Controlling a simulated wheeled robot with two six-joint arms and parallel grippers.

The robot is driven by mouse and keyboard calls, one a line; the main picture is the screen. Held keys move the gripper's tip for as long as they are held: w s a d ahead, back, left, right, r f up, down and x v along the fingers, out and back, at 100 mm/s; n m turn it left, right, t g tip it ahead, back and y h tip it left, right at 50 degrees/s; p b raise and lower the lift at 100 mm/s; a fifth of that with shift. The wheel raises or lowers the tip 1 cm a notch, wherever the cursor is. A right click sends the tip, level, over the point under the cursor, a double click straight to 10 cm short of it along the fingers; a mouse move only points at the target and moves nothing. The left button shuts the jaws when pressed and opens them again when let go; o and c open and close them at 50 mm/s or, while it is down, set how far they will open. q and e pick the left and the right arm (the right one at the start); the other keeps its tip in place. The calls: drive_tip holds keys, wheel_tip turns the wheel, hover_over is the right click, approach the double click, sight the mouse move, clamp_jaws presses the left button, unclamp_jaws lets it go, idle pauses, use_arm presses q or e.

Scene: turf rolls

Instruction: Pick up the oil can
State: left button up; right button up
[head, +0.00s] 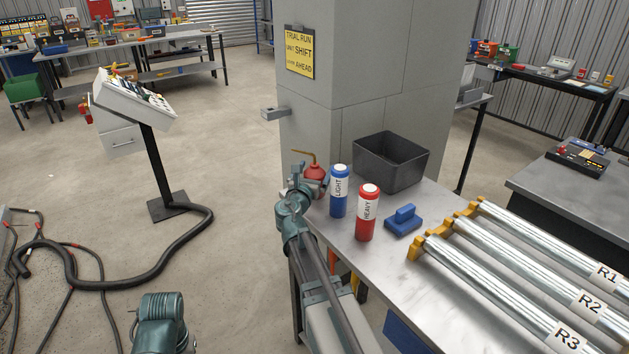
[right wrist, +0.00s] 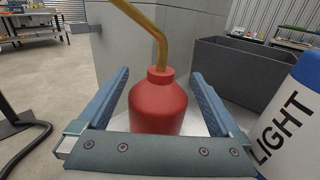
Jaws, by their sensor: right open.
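The red oil can (head: 315,178) with a bent brass spout stands upright at the left end of the metal bench (head: 402,264). In the right wrist view the oil can (right wrist: 157,105) sits between the two open fingers of my right gripper (right wrist: 160,95), with a gap on each side. In the head view my right gripper (head: 300,180) is just left of the can and hides part of it. Of my left arm only a teal link shows at the bottom of the head view; its gripper is out of view.
A blue LIGHT bottle (head: 339,195) stands close right of the can, with a red HEAVY bottle (head: 367,215) beside it. A black bin (head: 391,163) is behind them. A blue block with a handle (head: 403,221) and steel rollers (head: 510,275) lie further right. A grey pillar (head: 375,90) rises behind.

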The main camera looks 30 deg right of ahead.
drive_tip(key=x, duration=0.2)
drive_tip(key=shift+w+d, duration=0.25)
drive_tip(key=shift+w, duration=0.05)
drive_tip(key=shift+s, duration=0.1)
drive_tip(key=shift+c, duration=0.3)
drive_tip(key=c, duration=1.5)
